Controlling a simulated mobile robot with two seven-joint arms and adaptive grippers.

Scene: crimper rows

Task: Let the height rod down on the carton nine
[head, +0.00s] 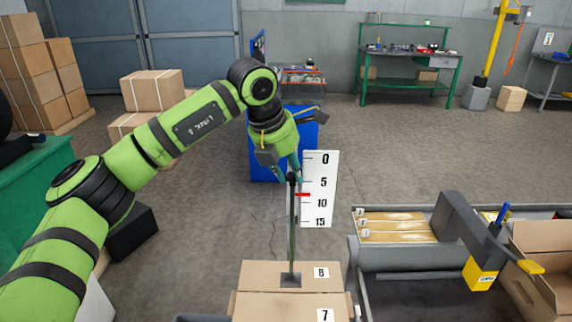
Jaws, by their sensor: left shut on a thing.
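The height rod (291,232) stands upright, a thin dark rod with a round knob on top and a flat dark foot (290,280). My left gripper (290,178) is shut on the rod at its top end. The foot shows over the top of a carton labelled 8 (255,276); I cannot tell whether it touches. A carton labelled 7 (270,308) is in front of it. No label 9 shows in view. A white scale board (319,165) marked 0 to 15 stands behind the rod, with a red marker (303,194) between 5 and 10. My right gripper is out of view.
At right, a grey arm with a yellow head (480,275) stands over a conveyor, near an open carton (540,290). A blue cabinet (262,150) stands behind my left arm. Stacked cartons (152,90) and a green bench (408,53) are farther back. The middle floor is clear.

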